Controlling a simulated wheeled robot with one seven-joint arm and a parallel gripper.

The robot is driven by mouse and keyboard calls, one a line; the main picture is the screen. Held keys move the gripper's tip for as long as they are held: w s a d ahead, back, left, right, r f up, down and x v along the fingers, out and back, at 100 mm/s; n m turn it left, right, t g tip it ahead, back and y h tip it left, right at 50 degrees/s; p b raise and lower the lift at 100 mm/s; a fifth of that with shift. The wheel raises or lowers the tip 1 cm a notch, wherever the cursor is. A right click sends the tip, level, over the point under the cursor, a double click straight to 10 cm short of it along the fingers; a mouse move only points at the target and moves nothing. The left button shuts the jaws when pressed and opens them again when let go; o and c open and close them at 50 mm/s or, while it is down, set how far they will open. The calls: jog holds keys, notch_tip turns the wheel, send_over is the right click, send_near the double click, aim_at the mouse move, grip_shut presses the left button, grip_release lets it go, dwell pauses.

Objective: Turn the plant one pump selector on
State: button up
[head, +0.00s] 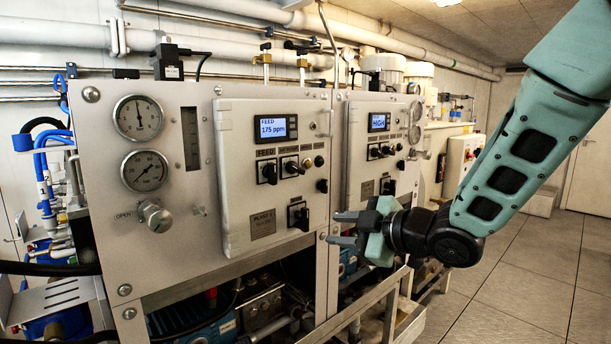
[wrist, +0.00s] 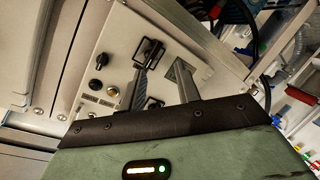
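The plant one panel (head: 240,140) is a light grey door with a "FEED 175 ppm" display and a "PLANT 1" plate (head: 263,223). A black selector on a square plate (head: 298,216) sits low on its right side; its label is too small to read. It shows in the wrist view (wrist: 150,50), beyond the fingers. Two more black selectors (head: 267,172) (head: 291,168) sit under the display. My gripper (head: 342,228) is open and empty, in front of the panel's lower right, apart from it. Its fingers (wrist: 163,88) point at the panel in the wrist view.
Two gauges (head: 142,145) and a round knob (head: 155,216) sit left of the panel. A similar second panel (head: 375,150) stands beyond it on the right. A metal frame rail (head: 365,305) runs below my gripper. The floor at the right (head: 530,270) is clear.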

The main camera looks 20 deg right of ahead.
aim_at(299, 170)
jog(key=s+d+r+n+t+y, duration=0.2)
jog(key=s+d+r+n+y, duration=0.3)
jog(key=d+r+n+y, duration=0.15)
jog(key=shift+m, duration=0.25)
jog(key=p+x, duration=0.5)
jog(key=x, duration=1.2)
jog(key=shift+w+a+f, duration=0.1)
jog(key=shift+a, duration=0.05)
grip_shut()
